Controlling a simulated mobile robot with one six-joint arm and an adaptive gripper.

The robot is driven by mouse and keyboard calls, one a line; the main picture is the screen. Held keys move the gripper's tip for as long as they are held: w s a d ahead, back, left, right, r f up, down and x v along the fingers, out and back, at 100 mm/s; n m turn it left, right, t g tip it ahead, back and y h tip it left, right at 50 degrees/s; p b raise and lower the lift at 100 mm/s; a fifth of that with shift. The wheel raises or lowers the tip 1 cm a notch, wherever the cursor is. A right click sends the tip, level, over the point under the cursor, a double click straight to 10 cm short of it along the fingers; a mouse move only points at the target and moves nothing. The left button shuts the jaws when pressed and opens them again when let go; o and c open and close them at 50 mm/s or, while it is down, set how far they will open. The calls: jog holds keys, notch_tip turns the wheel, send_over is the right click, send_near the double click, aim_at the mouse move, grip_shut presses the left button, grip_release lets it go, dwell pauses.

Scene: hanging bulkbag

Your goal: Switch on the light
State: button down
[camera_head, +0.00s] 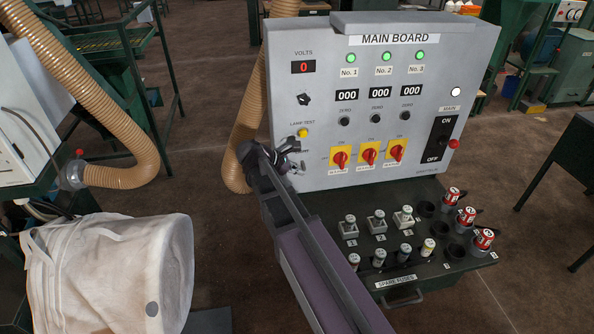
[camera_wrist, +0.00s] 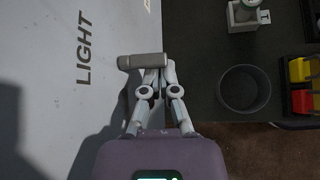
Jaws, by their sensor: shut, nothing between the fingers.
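The main board (camera_head: 390,60) is a grey upright panel. In the wrist view its grey face (camera_wrist: 50,60) fills the left side and carries the word LIGHT. A grey cylindrical lever (camera_wrist: 142,61) stands out from the panel beside that word. My gripper (camera_wrist: 150,78) is shut and empty, with its fingertips right at the lever; I cannot tell whether they touch it. In the head view my gripper (camera_head: 288,155) is at the panel's lower left, and my arm partly covers the label and switch there.
A yellow lamp-test button (camera_head: 303,133) is just above my gripper. Red rotary switches on yellow plates (camera_head: 368,155) are to the right. Fuses stand on the dark shelf (camera_head: 440,285) below; an empty black cup (camera_wrist: 243,90) is near. A white bag (camera_head: 110,270) stands left.

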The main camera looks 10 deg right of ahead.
jog(key=shift+s+r+p, duration=0.1)
jog(key=shift+r+p, duration=0.2)
jog(key=shift+r, duration=0.1)
jog(key=shift+d+f, duration=0.1)
